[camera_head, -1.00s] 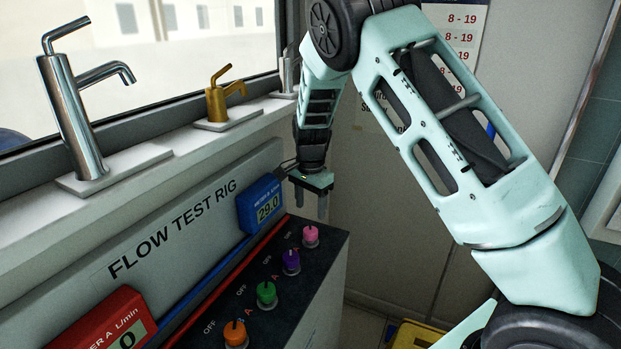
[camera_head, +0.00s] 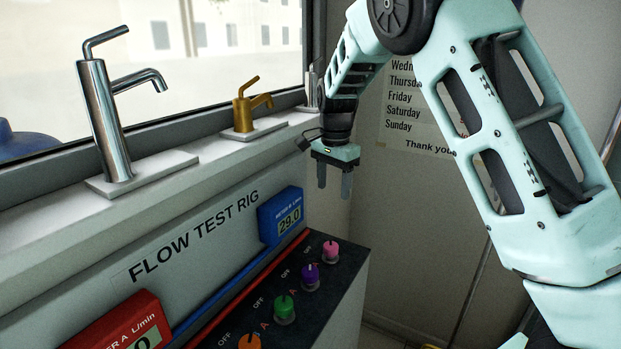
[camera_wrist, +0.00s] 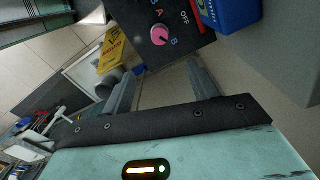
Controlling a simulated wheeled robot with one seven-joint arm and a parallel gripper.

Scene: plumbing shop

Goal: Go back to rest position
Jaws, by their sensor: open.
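My gripper (camera_head: 334,181) is open and empty in the head view. It hangs with its fingers down, above and beyond the far end of the flow test rig's black panel (camera_head: 262,318). In the wrist view its two fingers (camera_wrist: 166,88) stand apart with nothing between them. The pink knob (camera_head: 331,250) is the nearest knob to it and is apart from the fingers. The pink knob also shows in the wrist view (camera_wrist: 160,35), beyond the fingers.
Purple (camera_head: 310,276), green (camera_head: 285,308) and orange (camera_head: 249,342) knobs line the panel. A blue meter (camera_head: 281,216) reads 29.0; a red meter (camera_head: 124,328) is partly cut off. Chrome (camera_head: 98,120) and gold (camera_head: 244,115) taps stand on the ledge. A yellow object (camera_wrist: 112,50) shows on the floor.

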